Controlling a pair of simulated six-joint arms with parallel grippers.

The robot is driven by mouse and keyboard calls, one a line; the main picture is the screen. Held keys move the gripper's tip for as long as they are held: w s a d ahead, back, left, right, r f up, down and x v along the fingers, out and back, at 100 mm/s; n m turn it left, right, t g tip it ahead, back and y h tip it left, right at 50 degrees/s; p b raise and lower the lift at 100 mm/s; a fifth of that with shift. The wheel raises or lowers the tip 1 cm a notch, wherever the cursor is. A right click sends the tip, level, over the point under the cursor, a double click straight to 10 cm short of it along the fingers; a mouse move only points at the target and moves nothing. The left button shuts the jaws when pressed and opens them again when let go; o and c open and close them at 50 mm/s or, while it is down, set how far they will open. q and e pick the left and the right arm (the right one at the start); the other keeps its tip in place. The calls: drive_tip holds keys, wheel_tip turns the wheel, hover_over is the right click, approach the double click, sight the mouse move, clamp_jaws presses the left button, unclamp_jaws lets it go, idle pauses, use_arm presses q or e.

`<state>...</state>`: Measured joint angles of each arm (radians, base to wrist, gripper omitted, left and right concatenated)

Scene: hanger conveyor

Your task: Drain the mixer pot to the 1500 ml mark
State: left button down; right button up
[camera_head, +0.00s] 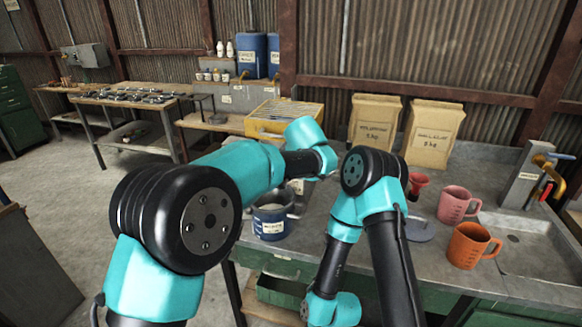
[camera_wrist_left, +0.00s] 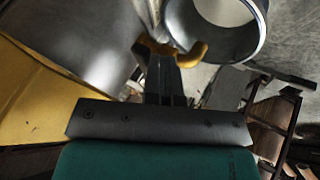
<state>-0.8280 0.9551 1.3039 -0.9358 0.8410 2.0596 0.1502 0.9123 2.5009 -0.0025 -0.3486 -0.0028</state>
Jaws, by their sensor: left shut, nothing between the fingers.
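The mixer pot appears to be the large grey metal body at the upper left of the left wrist view (camera_wrist_left: 75,35); in the head view my left arm mostly hides it. A yellow-orange valve handle (camera_wrist_left: 190,54) shows by the fingertips. My left gripper (camera_wrist_left: 163,56) is shut and empty, its tips at the handle; I cannot tell whether they touch. A blue labelled bucket (camera_head: 268,222) stands below, beside my left arm. An open round metal-lined container (camera_wrist_left: 222,25) shows beyond the handle. No level mark is readable. My right gripper is out of view.
A yellow box-like unit (camera_head: 284,115) stands behind my left arm. Two paper sacks (camera_head: 374,122), a pink mug (camera_head: 454,204), an orange mug (camera_head: 470,246) and a red funnel (camera_head: 418,182) stand on the grey counter. A sink (camera_head: 530,245) is at right.

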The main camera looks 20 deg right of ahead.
use_arm(q)
drive_tip(key=shift+w+a, duration=0.1)
idle(0.4)
drive_tip(key=shift+w+a, duration=0.55)
drive_tip(key=d+v, duration=0.1)
drive_tip(key=v, duration=1.6)
drive_tip(key=shift+s+a+r, duration=0.2)
drive_tip(key=shift+s+a, duration=0.1)
drive_tip(key=shift+s, duration=0.05)
